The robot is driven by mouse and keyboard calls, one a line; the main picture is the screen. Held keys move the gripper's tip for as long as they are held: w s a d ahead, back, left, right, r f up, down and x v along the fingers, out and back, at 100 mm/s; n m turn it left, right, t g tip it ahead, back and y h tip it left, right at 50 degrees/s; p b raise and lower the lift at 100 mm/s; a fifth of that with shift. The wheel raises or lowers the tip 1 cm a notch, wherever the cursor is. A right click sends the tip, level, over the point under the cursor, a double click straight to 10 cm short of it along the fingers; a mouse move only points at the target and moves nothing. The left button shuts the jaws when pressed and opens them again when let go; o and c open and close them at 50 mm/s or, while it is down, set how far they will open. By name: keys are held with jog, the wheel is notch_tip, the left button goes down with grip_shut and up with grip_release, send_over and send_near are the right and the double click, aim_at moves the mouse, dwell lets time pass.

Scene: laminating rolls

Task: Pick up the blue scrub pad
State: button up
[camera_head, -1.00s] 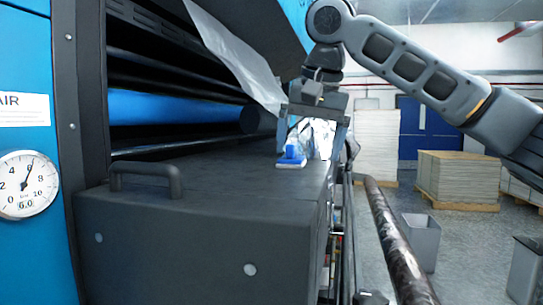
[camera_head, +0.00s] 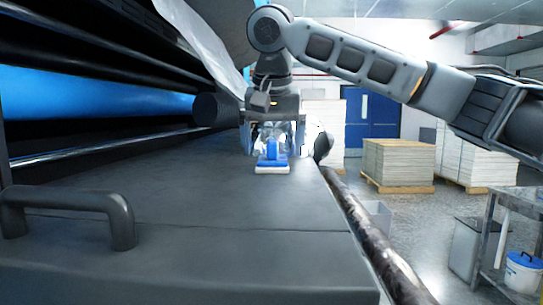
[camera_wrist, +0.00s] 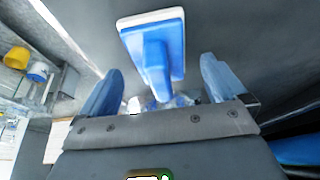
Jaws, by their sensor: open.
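The blue scrub pad (camera_head: 272,161) has a white base and an upright blue handle. It rests on the dark machine top (camera_head: 190,185). In the wrist view the scrub pad (camera_wrist: 152,42) is at the top centre, with its handle pointing towards my gripper. My gripper (camera_head: 273,143) is open above and just behind the pad in the head view. In the wrist view its two blue fingers (camera_wrist: 160,78) stand on either side of the handle's line, with clear gaps to it. The lower end of the handle is partly blurred against a shiny patch.
Blue and black rollers (camera_head: 95,95) lie along the left. A black handle (camera_head: 70,205) rises from the machine top at the front. A metal rail (camera_head: 365,235) runs along the right edge. Stacked sheets (camera_head: 398,162) stand on pallets beyond. The top around the pad is mostly clear.

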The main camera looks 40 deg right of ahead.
jog(key=shift+x, duration=1.1)
jog(key=c, duration=1.2)
